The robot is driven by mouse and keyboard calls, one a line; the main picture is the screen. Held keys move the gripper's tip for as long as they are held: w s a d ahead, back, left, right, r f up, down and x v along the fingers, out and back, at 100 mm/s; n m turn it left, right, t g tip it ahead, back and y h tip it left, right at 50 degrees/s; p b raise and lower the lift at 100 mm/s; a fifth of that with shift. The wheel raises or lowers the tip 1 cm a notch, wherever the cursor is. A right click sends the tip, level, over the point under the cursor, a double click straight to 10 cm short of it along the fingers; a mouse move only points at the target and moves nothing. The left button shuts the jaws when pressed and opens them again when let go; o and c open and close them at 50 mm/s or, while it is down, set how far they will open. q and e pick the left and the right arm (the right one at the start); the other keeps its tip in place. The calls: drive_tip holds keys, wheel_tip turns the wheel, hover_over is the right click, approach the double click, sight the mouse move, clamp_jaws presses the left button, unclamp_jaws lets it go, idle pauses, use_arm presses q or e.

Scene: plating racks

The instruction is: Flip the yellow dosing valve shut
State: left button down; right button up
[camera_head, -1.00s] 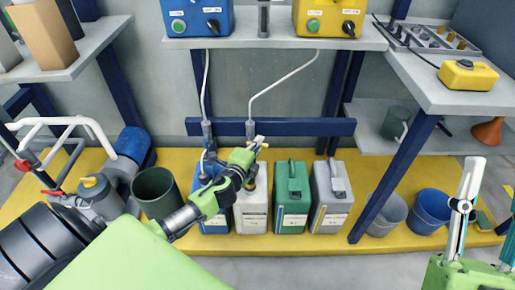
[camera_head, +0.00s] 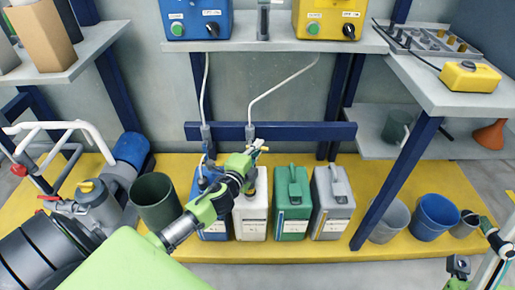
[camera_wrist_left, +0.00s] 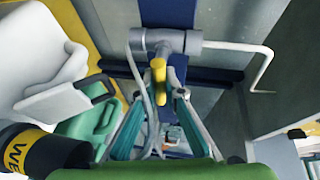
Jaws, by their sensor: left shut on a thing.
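The yellow dosing valve shows in the left wrist view as a yellow lever (camera_wrist_left: 158,72) on a grey pipe fitting (camera_wrist_left: 178,40) by a blue bar. My left gripper (camera_head: 257,148) is at the valve, in front of the blue crossbar and above the white canister (camera_head: 250,217). In the left wrist view my left gripper (camera_wrist_left: 157,100) has its fingers on either side of the lever and is shut on it. The head view hides most of the valve behind the fingers. My right gripper (camera_head: 477,252) is at the lower right, partly cut off, away from the valve.
Blue, green (camera_head: 292,210) and grey (camera_head: 331,212) canisters stand beside the white one on the yellow platform (camera_head: 300,256). A thin white pipe (camera_head: 285,78) rises above the valve. A dark green bucket (camera_head: 155,200) stands left of my arm. Blue and yellow control boxes are on the shelf (camera_head: 285,43).

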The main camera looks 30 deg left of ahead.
use_arm(q)
drive_tip(key=c, duration=2.1)
unclamp_jaws()
drive_tip(key=v, duration=1.2)
